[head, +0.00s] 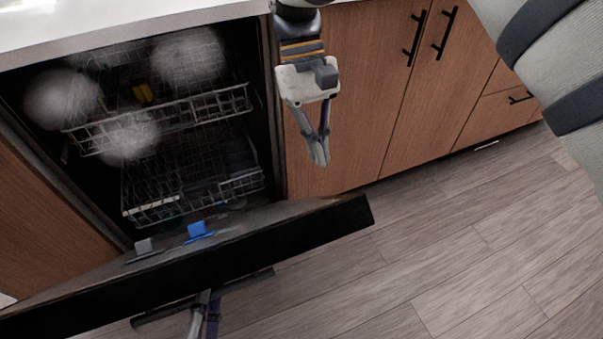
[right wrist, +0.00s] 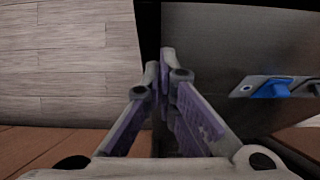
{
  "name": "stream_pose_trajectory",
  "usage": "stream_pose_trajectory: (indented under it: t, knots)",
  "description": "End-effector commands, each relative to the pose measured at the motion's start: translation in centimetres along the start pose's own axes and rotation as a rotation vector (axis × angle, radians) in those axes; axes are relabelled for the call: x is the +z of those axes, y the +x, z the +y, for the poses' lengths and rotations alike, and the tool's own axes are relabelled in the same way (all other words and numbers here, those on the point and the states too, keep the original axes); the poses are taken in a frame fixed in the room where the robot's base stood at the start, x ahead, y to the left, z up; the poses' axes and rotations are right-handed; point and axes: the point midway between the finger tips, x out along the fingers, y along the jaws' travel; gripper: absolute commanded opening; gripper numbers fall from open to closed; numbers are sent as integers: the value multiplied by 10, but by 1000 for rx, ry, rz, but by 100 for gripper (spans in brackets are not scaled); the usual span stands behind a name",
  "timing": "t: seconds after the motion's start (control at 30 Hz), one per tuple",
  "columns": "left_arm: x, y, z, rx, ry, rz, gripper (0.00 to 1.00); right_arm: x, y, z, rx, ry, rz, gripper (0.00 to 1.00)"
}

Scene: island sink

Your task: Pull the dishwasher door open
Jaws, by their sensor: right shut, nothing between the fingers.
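The dishwasher door (head: 290,232) is tipped well open, its dark top edge slanting across the lower left of the head view. Its grey inner face also shows at right in the right wrist view (right wrist: 225,65). A bar handle (head: 250,284) runs along its outer side. My right gripper (head: 319,160) is shut and empty, pointing down beside the opening's right edge, above the door's right end. Its closed fingers also show in the right wrist view (right wrist: 167,75). Part of my left gripper (head: 205,315) shows at the handle; its fingertips are hidden behind the door.
Inside the dishwasher are wire racks (head: 190,112) with blurred pale round shapes. A blue latch (head: 198,231) sits on the door's inner face. Wooden cabinets (head: 362,90) with black handles stand to the right, under a pale countertop (head: 130,18). The wood floor (head: 480,240) at right is clear.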

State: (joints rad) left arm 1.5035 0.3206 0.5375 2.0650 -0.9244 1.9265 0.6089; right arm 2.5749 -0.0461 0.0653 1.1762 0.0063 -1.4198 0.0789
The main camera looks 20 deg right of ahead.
Motion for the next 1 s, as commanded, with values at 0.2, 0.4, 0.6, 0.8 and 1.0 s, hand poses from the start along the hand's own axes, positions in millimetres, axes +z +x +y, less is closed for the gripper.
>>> stream_pose_trajectory:
  t: [0.2,0.4,0.6,0.8,1.0]
  knots:
    - [1,0,-1,-4,-1,-4,0,12,37,0,1,0,-3,0]
    - [1,0,-1,-4,-1,-4,0,17,49,0,0,0,0,0]
    - [1,0,-1,-3,-1,-4,0,18,50,0,1,0,0,0]
    - [1,0,-1,-3,-1,-4,0,23,60,0,1,0,-4,0]
    - [0,3,3,14,-1,3,0,38,86,0,2,0,-11,0]
